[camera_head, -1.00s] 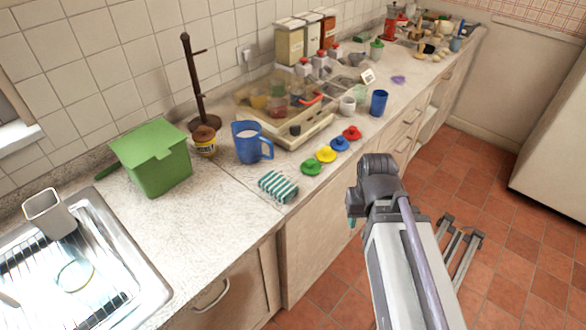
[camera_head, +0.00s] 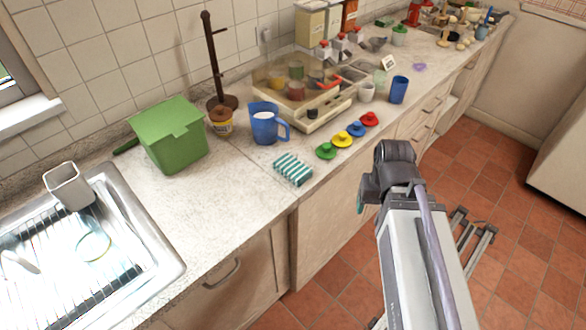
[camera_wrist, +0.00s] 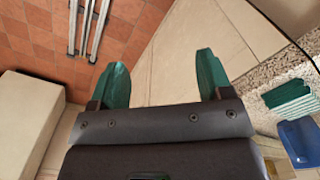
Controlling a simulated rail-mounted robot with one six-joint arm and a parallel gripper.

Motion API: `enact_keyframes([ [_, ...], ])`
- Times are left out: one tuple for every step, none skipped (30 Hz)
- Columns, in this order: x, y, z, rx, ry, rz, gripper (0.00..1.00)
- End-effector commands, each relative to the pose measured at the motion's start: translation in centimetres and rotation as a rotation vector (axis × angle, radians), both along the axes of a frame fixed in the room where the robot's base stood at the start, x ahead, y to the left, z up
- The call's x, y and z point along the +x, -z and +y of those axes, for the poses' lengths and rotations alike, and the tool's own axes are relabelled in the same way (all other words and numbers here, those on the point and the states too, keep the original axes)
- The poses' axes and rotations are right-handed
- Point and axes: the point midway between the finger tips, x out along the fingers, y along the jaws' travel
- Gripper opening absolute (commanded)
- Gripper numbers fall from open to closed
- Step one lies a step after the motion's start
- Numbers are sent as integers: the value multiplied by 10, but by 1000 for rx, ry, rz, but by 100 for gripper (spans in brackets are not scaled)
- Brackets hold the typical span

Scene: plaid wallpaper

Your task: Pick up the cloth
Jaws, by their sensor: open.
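The cloth (camera_head: 292,169) is a small folded piece with teal and white stripes. It lies on the counter near the front edge, to the left of the coloured lids. In the wrist view the cloth (camera_wrist: 288,97) shows at the right edge, off to the side of the fingers. My gripper (camera_wrist: 163,80) has two teal fingers spread apart with nothing between them. In the head view my arm hangs over the floor in front of the counter, to the right of the cloth and apart from it. The fingers are mostly hidden there.
A blue jug (camera_head: 264,126) stands just behind the cloth. Several coloured lids (camera_head: 342,138) lie in a row to its right. A green bin (camera_head: 168,138) and a sink (camera_head: 140,240) are to the left. The counter between the sink and cloth is bare.

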Motion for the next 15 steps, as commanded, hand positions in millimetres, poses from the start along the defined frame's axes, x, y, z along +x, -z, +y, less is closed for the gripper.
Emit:
enact_keyframes([
  [0,0,0,0,0,0,77],
  [0,0,0,0,0,0,80],
  [0,0,0,0,0,0,84],
  [0,0,0,0,0,0,87],
  [0,0,0,0,0,0,89],
  [0,0,0,0,0,0,93],
  [0,0,0,0,0,0,94],
  [0,0,0,0,0,0,94],
  [0,0,0,0,0,0,94],
  [0,0,0,0,0,0,94],
  [0,0,0,0,0,0,94],
  [0,-1,1,0,-2,0,94],
  [0,-4,4,0,-9,0,94],
  [1,-11,9,0,-23,0,94],
  [6,-23,23,0,-54,0,94],
])
